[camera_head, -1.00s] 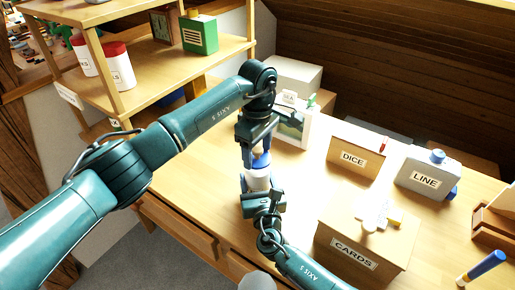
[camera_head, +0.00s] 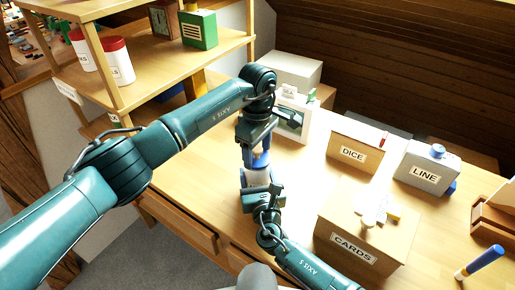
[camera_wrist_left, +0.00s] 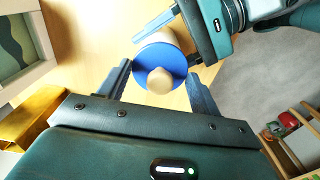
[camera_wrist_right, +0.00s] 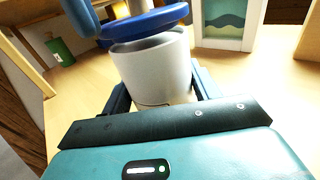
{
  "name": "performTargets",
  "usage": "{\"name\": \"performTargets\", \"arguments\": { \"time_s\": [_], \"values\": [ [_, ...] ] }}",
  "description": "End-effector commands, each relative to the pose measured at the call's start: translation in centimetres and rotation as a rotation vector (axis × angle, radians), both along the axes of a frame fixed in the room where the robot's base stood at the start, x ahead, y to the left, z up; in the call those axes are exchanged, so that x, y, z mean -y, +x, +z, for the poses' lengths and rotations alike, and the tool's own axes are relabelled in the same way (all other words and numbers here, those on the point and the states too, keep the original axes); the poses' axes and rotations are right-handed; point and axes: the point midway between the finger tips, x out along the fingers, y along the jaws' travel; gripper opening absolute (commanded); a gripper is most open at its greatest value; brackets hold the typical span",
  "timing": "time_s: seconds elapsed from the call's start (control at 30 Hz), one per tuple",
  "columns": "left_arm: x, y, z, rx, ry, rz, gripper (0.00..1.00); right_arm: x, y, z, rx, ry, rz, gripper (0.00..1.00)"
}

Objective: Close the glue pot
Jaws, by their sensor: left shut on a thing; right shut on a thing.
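The glue pot (camera_wrist_right: 160,75) is a pale open cylinder, upright, and also shows in the head view (camera_head: 257,178). My right gripper (camera_wrist_right: 160,90) is shut around its sides; the right arm comes in from below in the head view. The blue round lid (camera_wrist_left: 150,52) has a pale wooden knob (camera_wrist_left: 160,80). My left gripper (camera_wrist_left: 160,75) is shut on the lid from above. In the right wrist view the lid (camera_wrist_right: 145,25) sits just above the pot's rim, slightly tilted, with part of the dark opening showing below it.
On the bench are the DICE box (camera_head: 355,148), the LINE box (camera_head: 422,172), the CARDS box (camera_head: 365,235) and a framed picture (camera_head: 293,118). A blue-handled tool (camera_head: 482,262) lies at the front right. A shelf (camera_head: 150,75) with jars stands at the left.

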Motion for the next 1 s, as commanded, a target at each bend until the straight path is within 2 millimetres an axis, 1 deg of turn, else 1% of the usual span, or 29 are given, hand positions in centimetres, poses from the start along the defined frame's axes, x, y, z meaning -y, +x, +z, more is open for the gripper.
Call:
{"name": "performTargets", "arguments": {
  "time_s": [0.57, 0.6, 0.87, 1.0],
  "values": [
    [0.0, 0.0, -1.2, -0.001, 0.001, 0.000, 0.42, 0.0, 0.0, 0.0, -0.001, 0.000, 0.000, 0.20],
    [0.0, 0.0, -1.2, -0.001, 0.001, 0.000, 0.67, 0.0, 0.0, 0.0, -0.001, 0.000, 0.000, 0.20],
    [0.0, 0.0, -1.2, -0.001, 0.001, 0.000, 0.88, 0.0, 0.0, 0.0, -0.001, 0.000, 0.000, 0.20],
    [0.0, 0.0, -1.2, -0.001, 0.001, 0.000, 0.89, 0.0, 0.0, 0.0, -0.001, 0.000, 0.000, 0.20]
  ]
}}
